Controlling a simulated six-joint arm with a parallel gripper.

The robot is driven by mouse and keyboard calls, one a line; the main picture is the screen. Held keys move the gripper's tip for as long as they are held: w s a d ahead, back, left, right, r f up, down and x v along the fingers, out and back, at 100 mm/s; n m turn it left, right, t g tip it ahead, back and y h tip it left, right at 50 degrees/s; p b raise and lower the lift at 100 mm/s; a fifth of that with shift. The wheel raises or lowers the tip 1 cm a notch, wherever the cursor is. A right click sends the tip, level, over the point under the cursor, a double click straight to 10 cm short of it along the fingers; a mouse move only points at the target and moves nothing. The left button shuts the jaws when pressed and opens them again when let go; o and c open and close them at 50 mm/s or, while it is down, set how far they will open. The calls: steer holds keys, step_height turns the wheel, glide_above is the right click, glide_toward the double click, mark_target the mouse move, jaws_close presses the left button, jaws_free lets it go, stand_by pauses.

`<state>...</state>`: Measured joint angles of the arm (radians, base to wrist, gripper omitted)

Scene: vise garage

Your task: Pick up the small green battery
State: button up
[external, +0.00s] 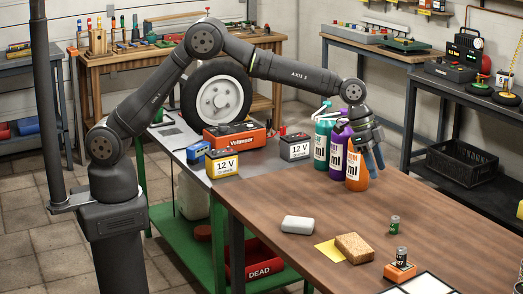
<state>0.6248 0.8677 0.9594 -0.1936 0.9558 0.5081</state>
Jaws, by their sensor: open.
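A second small, dark battery-like cylinder (401,256) sits on a small orange block (399,271) nearer the camera. My gripper (374,164) is open and points down near the spray bottles, up and left of the green battery and apart from it. Its fingers overlap the orange bottle in the picture. I cannot tell whether they touch it.
Green (321,146), purple (337,147) and orange (356,168) spray bottles stand close to my gripper. A sponge (354,247), a yellow sheet (328,254) and a white bar (297,225) lie on the table. Large 12 V batteries (222,164) stand at the back left.

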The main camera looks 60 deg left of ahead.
glide_toward(394, 217)
steer(key=x, duration=0.5)
steer(key=shift+s+a+f, duration=0.15)
steer(key=shift+a+f, duration=0.1)
steer(key=shift+f, duration=0.05)
steer(key=shift+d+x, duration=0.1)
steer(key=shift+x, duration=1.4)
steer(key=shift+d+x, duration=0.15)
steer(key=shift+x, duration=1.3)
steer(key=shift+r, duration=0.15)
steer(key=shift+c, duration=0.2)
jaws_close()
